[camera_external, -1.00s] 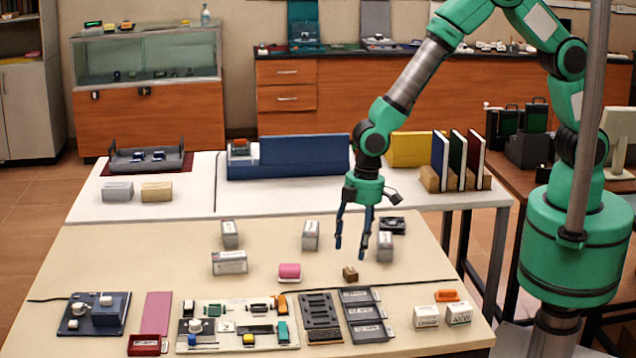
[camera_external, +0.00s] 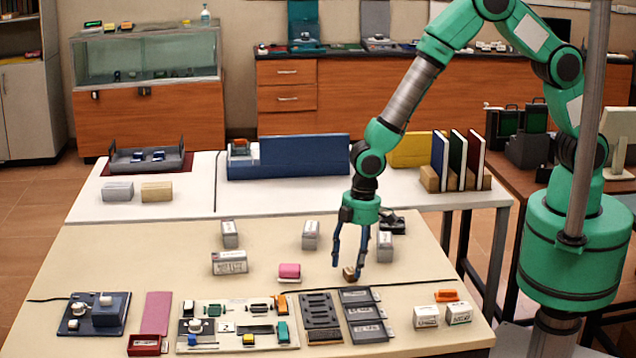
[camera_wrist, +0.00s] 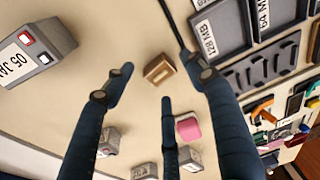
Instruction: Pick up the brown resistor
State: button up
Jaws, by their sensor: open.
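The brown resistor is a small brown block (camera_external: 349,273) on the beige table, to the right of a pink block. My gripper (camera_external: 348,262) is open and empty. Its fingers hang down around or just above the brown block, and one finger partly hides it in the external view. In the wrist view the brown block (camera_wrist: 158,69) lies beyond the fingertips of my gripper (camera_wrist: 165,80), between the two outer fingers. No finger clearly touches it.
The pink block (camera_external: 289,271) lies to the left. Several grey blocks, one a labelled block (camera_external: 229,263), stand around behind and left. Dark labelled trays (camera_external: 365,315) and a slotted board (camera_external: 320,318) lie in front. Two white boxes (camera_external: 441,315) stand front right.

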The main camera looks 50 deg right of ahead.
jog(key=shift+w+a+f, duration=0.1)
jog(key=shift+f, duration=0.95)
jog(key=c, duration=1.2)
